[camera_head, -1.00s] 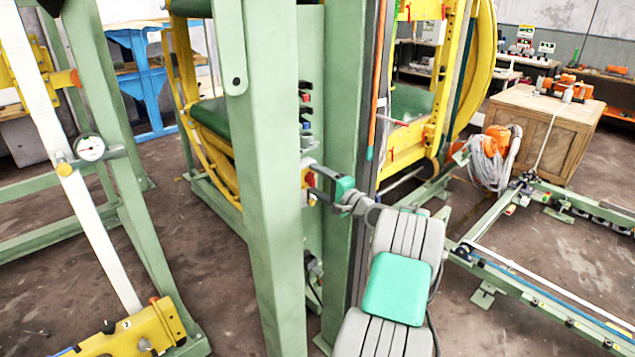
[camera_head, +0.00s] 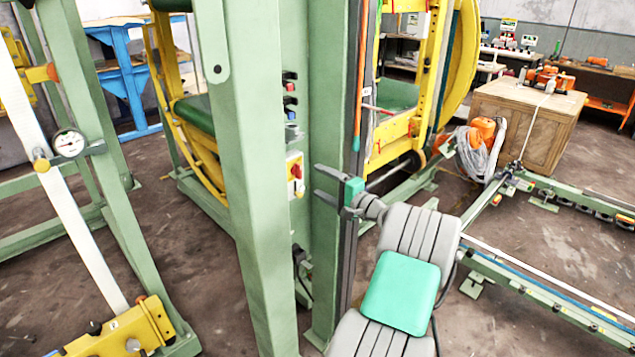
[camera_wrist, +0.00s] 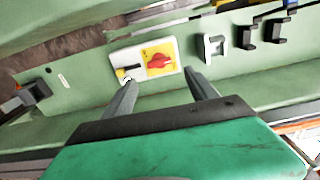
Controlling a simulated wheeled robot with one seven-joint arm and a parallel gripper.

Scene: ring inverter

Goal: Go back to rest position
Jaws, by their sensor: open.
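My gripper (camera_head: 326,183) is open and empty, with its two grey fingers pointing left in the head view. It is apart from a small white control box with a yellow plate and red rotary switch (camera_head: 295,175), mounted on the green machine column. In the wrist view the fingers of my gripper (camera_wrist: 160,88) spread apart, and the red switch (camera_wrist: 159,61) on its yellow plate shows beyond and between them. A black and white part sits on the left half of the box (camera_wrist: 128,73).
The green column (camera_head: 240,180) stands close to the left of my gripper. A yellow ring frame (camera_head: 425,90) stands behind. A wooden crate (camera_head: 525,125) and green floor rails (camera_head: 540,285) are at the right. Bare floor shows between them.

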